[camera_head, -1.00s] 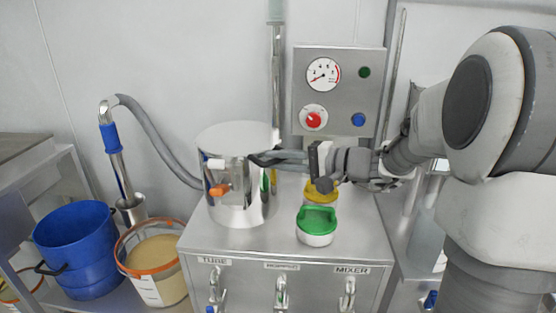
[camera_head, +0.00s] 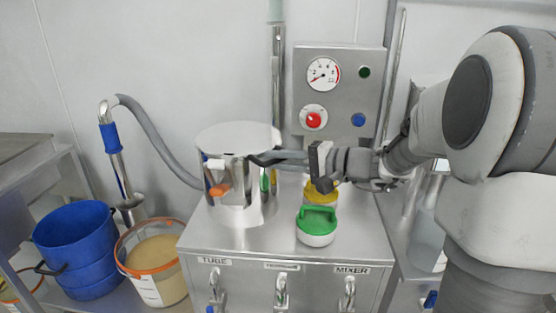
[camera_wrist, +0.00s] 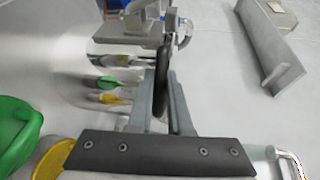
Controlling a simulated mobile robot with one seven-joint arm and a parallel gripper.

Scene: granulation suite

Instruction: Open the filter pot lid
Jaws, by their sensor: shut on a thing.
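The filter pot (camera_head: 233,208) is a shiny steel cylinder standing on the left of the steel cabinet top. Its round flat lid (camera_head: 235,136) is on top and looks closed. My gripper (camera_head: 258,158) reaches in from the right to the pot's upper right side. In the wrist view, my two grey fingers (camera_wrist: 160,82) are shut on a dark, thin, upright handle (camera_wrist: 162,72) beside the shiny pot wall. The fingers partly hide the handle, and its join to the lid is unclear.
A green-lidded container (camera_head: 317,228) and a yellow-lidded one (camera_head: 322,194) stand just right of the pot, below my gripper. A control panel (camera_head: 338,92) with a gauge is behind. A blue bucket (camera_head: 75,248) and a tan-filled bucket (camera_head: 152,262) stand lower left.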

